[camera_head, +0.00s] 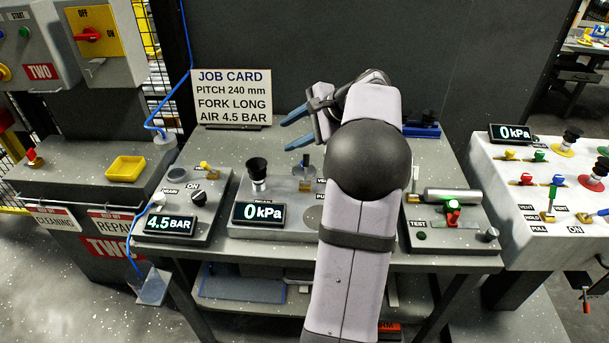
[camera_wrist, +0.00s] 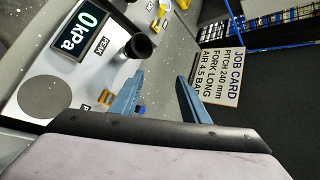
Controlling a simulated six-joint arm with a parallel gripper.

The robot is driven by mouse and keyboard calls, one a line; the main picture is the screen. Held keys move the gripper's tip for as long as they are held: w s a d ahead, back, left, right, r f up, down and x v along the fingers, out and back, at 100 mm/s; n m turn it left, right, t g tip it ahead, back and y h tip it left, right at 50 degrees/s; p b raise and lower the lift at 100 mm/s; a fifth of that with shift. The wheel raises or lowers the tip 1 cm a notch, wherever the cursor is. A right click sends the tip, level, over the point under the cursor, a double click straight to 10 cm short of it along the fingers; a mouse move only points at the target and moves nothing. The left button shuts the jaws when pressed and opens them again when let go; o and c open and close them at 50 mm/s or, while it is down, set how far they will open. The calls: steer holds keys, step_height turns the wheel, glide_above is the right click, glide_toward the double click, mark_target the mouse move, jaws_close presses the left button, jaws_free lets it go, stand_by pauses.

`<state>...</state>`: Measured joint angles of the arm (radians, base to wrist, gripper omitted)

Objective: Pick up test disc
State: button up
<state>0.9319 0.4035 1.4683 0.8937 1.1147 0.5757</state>
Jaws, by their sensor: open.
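My gripper (camera_head: 286,135) is open, with two blue fingers apart and nothing between them. In the head view it is above the back of the middle bench, pointing left. The fingers also show in the wrist view (camera_wrist: 160,78). A flat grey round disc (camera_wrist: 45,97) lies on the panel beside the 0 kPa display in the wrist view, well to the left of the fingers. It looks like the test disc, but I cannot be sure.
A black suction cup (camera_head: 257,170) stands upright on the middle panel, near the 0 kPa display (camera_head: 258,212). The job card (camera_head: 232,97) stands at the back left. A metal cylinder (camera_head: 452,196) lies on the TEST panel at right. Bench space behind the panels is partly clear.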

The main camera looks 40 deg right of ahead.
steer(key=s+d+r+m+t+b, duration=0.1)
steer(key=d+r+m+t+b, duration=0.15)
steer(key=d, duration=0.55)
steer(key=m+b, duration=0.9)
steer(key=m, duration=0.1)
glide_above(309, 172)
steer(key=s+d, duration=0.1)
steer(key=s, duration=0.6)
steer(key=shift+t, duration=0.45)
steer(key=f, duration=1.7)
steer(key=shift+w+f, duration=0.25)
steer(key=shift+f, duration=0.15)
steer(key=shift+p+x, duration=0.6)
steer(key=shift+x, duration=3.1)
steer(key=shift+d, duration=0.2)
jaws_close()
